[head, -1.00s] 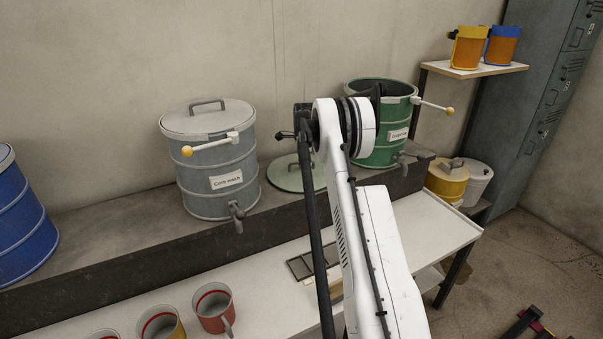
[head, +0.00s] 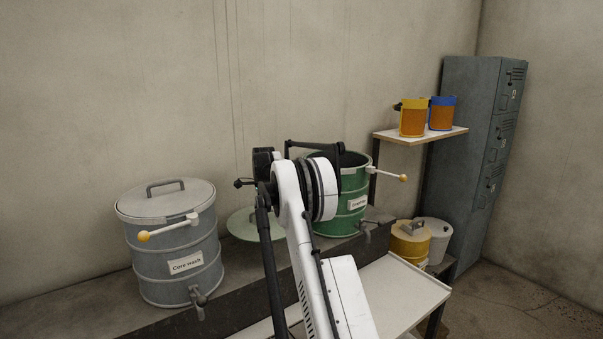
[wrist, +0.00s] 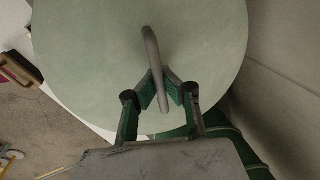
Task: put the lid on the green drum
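The pale green lid (head: 243,226) is left of the green drum, partly behind my arm, and appears raised off the bench. In the wrist view the lid (wrist: 95,45) fills the upper middle, its curved grey handle (wrist: 152,50) running between my fingers. My gripper (wrist: 161,88) is closed around this handle; its fingers are hidden behind my arm in the head view. The green drum (head: 352,222) stands on the bench with its top uncovered, a label and a tap on its front; my arm hides its left side. Part of it (wrist: 205,122) shows below the lid in the wrist view.
A lidded grey drum (head: 172,240) stands to the left. A shelf (head: 402,137) holds two mugs at the right, above a yellow pot (head: 410,240) and a white one. A grey locker (head: 475,130) stands behind.

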